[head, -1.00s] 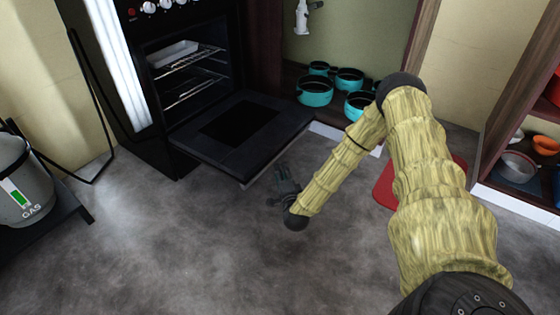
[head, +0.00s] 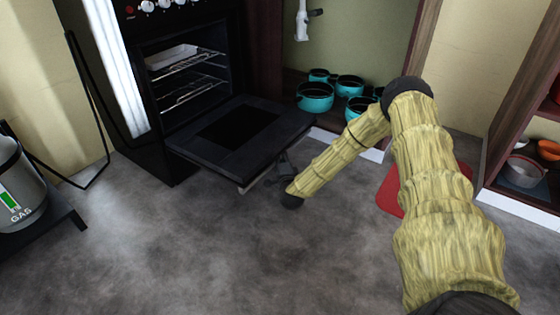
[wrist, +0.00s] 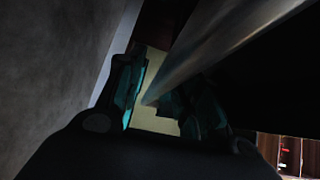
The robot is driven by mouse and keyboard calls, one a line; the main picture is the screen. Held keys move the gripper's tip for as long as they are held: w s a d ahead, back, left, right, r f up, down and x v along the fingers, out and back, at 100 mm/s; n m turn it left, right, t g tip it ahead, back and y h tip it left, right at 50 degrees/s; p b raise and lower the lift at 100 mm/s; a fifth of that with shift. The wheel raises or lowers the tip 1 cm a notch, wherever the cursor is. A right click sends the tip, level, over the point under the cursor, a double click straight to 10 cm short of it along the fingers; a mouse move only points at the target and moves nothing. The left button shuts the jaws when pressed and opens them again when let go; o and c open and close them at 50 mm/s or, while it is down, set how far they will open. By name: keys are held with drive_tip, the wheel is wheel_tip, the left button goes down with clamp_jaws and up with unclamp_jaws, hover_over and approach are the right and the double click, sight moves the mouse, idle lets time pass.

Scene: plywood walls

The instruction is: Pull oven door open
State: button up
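The black oven (head: 155,120) stands at the upper left. Its door (head: 240,138) is folded down, about level, with the cavity showing. A pale handle bar (head: 262,178) runs along the door's outer edge. My gripper (head: 283,168) is low, close to the door's outer edge near its right end, and partly hidden in the head view. In the wrist view my gripper (wrist: 162,85) has its two fingers apart. The handle bar (wrist: 215,50) crosses from the upper right, its end showing between the fingers. I cannot tell whether they touch it.
A tray (head: 172,56) and wire racks are inside the oven. Several teal pots (head: 315,97) stand at the back, right of the oven. A red mat (head: 392,192) lies under my arm. A gas cylinder (head: 20,185) is at the left edge. The grey floor in front is clear.

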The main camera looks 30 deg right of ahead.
sight(280, 141)
drive_tip(key=shift+w, duration=0.2)
clamp_jaws()
drive_tip(key=shift+r, duration=0.15)
drive_tip(key=shift+n+g, duration=0.7)
drive_tip(key=shift+g, duration=0.1)
wheel_tip(280, 141, up, 8)
drive_tip(key=p, duration=0.9)
drive_tip(key=shift+f, duration=0.25)
unclamp_jaws()
